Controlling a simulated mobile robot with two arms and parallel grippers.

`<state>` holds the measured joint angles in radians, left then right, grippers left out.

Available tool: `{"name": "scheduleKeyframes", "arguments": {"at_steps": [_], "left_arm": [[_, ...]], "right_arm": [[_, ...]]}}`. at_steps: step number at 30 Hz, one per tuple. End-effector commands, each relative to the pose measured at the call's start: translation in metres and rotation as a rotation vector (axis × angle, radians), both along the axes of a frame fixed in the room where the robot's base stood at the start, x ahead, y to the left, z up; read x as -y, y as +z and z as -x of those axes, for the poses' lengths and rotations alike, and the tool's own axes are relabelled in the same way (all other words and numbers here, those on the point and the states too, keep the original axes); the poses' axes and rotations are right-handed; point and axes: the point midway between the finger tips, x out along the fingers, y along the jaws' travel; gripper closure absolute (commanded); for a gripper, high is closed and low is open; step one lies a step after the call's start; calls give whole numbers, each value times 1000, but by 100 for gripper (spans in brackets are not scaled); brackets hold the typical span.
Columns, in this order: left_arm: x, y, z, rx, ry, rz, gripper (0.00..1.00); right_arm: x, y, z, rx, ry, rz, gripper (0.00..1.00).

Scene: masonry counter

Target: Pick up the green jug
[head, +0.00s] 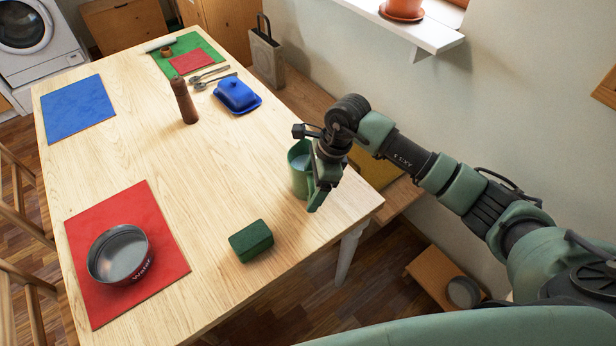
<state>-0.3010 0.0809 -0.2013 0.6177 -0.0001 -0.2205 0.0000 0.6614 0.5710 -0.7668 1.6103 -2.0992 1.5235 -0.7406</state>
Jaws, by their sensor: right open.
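The green jug (297,171) stands upright on the wooden table near its right edge. It is open at the top and partly hidden behind my right gripper. My right gripper (314,200) is open and reaches down at the jug's right side, very close to it. Whether the fingers touch the jug or lie around its wall cannot be told. My left gripper does not show.
A green block (251,241) and a metal bowl (119,255) on a red mat (165,268) are in front. A pepper mill (184,101) and blue butter dish (237,95) stand farther back. A windowsill (420,29) juts out above right. The table's middle (165,155) is clear.

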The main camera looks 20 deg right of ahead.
Motion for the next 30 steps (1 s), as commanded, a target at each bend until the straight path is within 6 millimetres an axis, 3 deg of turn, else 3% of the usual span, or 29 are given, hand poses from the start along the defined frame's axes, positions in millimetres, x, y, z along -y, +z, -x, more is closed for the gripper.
{"name": "scheduleKeyframes", "arguments": {"at_steps": [5, 13, 30], "left_arm": [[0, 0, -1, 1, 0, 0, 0], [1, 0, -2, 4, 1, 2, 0], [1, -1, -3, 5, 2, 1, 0]], "right_arm": [[0, -1, 0, 0, 0, 0, 25], [0, 0, 0, 0, 0, -1, 100], [-1, 8, -2, 7, 1, -5, 100]]}}
